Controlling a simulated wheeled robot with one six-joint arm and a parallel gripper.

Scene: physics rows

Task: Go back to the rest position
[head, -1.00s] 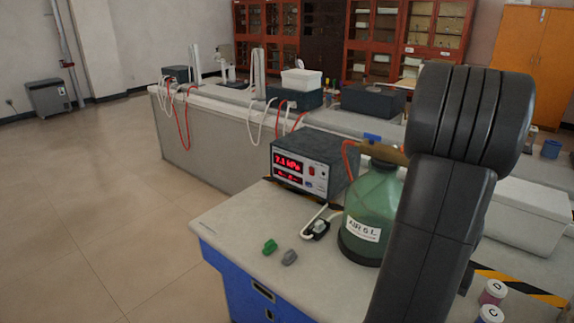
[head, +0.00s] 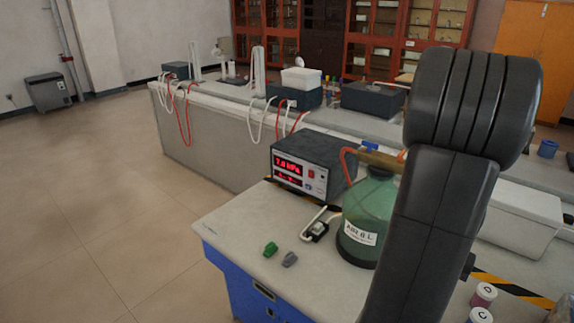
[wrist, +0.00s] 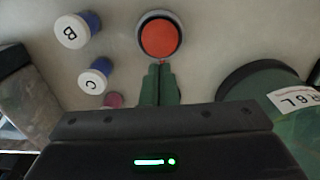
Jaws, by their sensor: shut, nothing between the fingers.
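My gripper (wrist: 160,68) shows in the wrist view with its two green fingers pressed together and nothing between them. Its tips point at a red-orange round button (wrist: 159,38) with a dark and pale rim. In the head view my dark arm rises at the right, and the gripper is not clearly visible behind it.
A green bottle (head: 370,215) stands beside my arm and also shows in the wrist view (wrist: 265,125). A meter box (head: 312,163) stands behind it. Lidded jars B (wrist: 72,31) and C (wrist: 92,82) stand near the button.

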